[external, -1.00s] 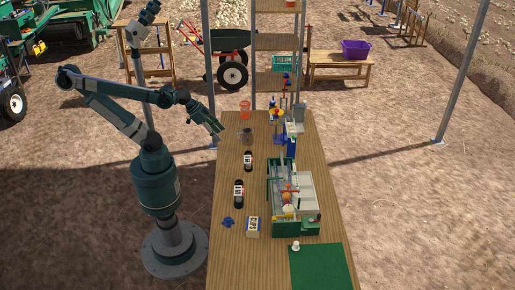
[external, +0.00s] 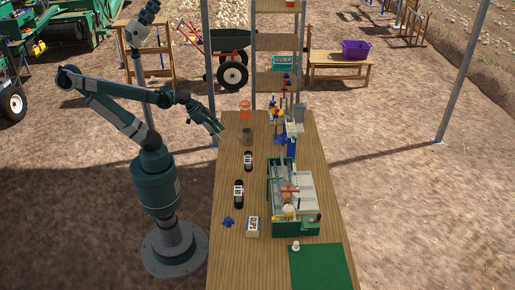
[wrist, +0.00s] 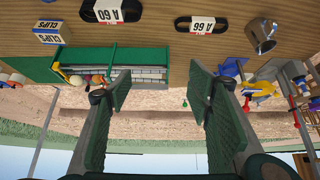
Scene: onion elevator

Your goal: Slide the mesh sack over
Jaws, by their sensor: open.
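An orange-red item that looks like the mesh sack (external: 244,112) is at the far left of the table in the external view; its mesh is too small to make out. I cannot find it in the wrist view. My gripper (external: 217,127) is above the table's left edge, in front of and left of the orange item and apart from it. In the wrist view my gripper (wrist: 158,88) has its two green fingers wide apart with nothing between them.
A metal cup (external: 246,135) stands near the gripper. Two black belts (external: 248,161) (external: 238,194), a clips box (external: 253,227) and a blue item (external: 228,222) lie along the left side. The green elevator machine (external: 272,225) fills the middle right.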

